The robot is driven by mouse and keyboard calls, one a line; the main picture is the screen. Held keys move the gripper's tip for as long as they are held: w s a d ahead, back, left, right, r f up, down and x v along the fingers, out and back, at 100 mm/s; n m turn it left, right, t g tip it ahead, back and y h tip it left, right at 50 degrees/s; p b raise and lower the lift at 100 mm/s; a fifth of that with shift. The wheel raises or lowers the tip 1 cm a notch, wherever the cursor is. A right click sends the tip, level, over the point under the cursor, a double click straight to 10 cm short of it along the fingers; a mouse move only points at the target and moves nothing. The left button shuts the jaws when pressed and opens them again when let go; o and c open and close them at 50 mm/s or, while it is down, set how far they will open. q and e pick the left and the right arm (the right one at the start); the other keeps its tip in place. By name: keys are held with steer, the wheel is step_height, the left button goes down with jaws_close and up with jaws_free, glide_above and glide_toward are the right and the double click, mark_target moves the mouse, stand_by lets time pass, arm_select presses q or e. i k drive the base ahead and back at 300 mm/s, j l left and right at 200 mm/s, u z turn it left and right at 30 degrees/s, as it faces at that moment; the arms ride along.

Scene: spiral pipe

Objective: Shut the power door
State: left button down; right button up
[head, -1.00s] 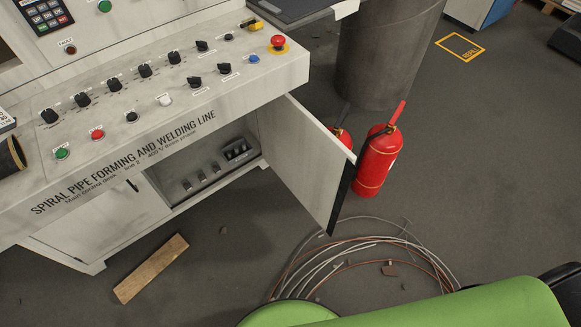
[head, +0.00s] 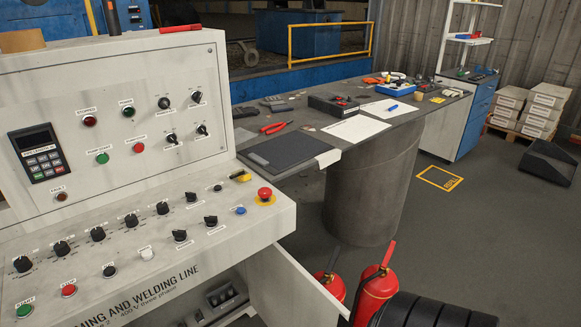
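The power door (head: 288,284) is a light grey panel on the front of the control desk (head: 150,240). It stands open, swung out from the right side of the cabinet opening, and its lower part is cut off by the bottom of the head view. Inside the opening, dark switch gear (head: 222,297) shows. Neither of my grippers is in view. A black ribbed part at the bottom right hides some of the floor; I cannot tell which part of me it is, if any.
Two red fire extinguishers (head: 375,290) stand just right of the open door. A wide grey cylinder (head: 365,190) stands behind them under a table (head: 300,150) with papers and tools. Floor is clear to the right, around a yellow floor marking (head: 440,178).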

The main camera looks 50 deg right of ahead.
mark_target(281, 292)
steer(key=k+l, duration=0.1)
steer(key=l, duration=0.5)
steer(key=k+l, duration=0.1)
steer(key=l, duration=1.05)
steer(key=k+l, duration=0.15)
steer(key=l, duration=0.4)
